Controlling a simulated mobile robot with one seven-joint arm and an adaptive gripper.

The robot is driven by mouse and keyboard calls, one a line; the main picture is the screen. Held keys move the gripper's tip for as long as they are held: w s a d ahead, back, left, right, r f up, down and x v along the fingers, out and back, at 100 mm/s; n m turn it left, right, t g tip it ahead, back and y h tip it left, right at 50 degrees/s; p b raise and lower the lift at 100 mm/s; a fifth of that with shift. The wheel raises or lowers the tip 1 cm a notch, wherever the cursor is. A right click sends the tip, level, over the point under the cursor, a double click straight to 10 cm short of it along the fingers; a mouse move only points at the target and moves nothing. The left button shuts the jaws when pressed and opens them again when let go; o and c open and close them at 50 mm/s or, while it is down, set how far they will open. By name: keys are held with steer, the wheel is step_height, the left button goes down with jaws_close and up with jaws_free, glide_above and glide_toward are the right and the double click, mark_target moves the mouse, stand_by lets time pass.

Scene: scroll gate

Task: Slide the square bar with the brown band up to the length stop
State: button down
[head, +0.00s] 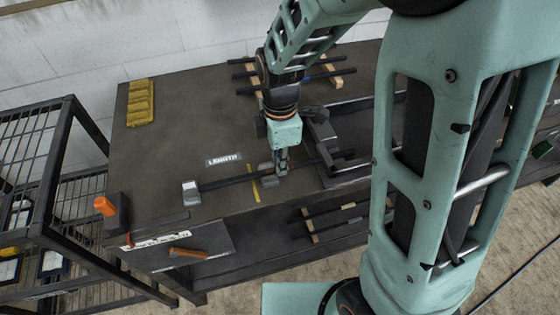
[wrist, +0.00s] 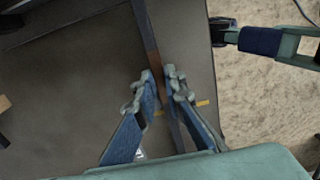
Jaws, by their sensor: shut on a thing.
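The dark square bar (head: 228,181) lies along the bench, running from lower left to upper right. Its brown band (wrist: 152,62) shows in the wrist view just above the fingertips. My gripper (head: 279,172) is shut on the bar near the yellow line; in the wrist view its two blue-grey fingers (wrist: 161,78) stand on either side of the bar. The length stop (head: 191,193), a block with a pale face, stands on the bench at the bar's left end. I cannot tell whether the bar's end touches it.
A "LENGTH" label (head: 223,160) lies behind the bar. A yellow line (head: 254,190) crosses beneath it. A dark fixture (head: 322,140) stands right of my gripper. An orange-and-black item (head: 110,209) sits at the bench's left edge. A yellow tray (head: 140,102) is at back left. More bars (head: 315,77) rest behind.

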steer(key=c, duration=1.9)
jaws_free()
steer(key=shift+c, duration=0.2)
steer(key=shift+r, duration=0.1)
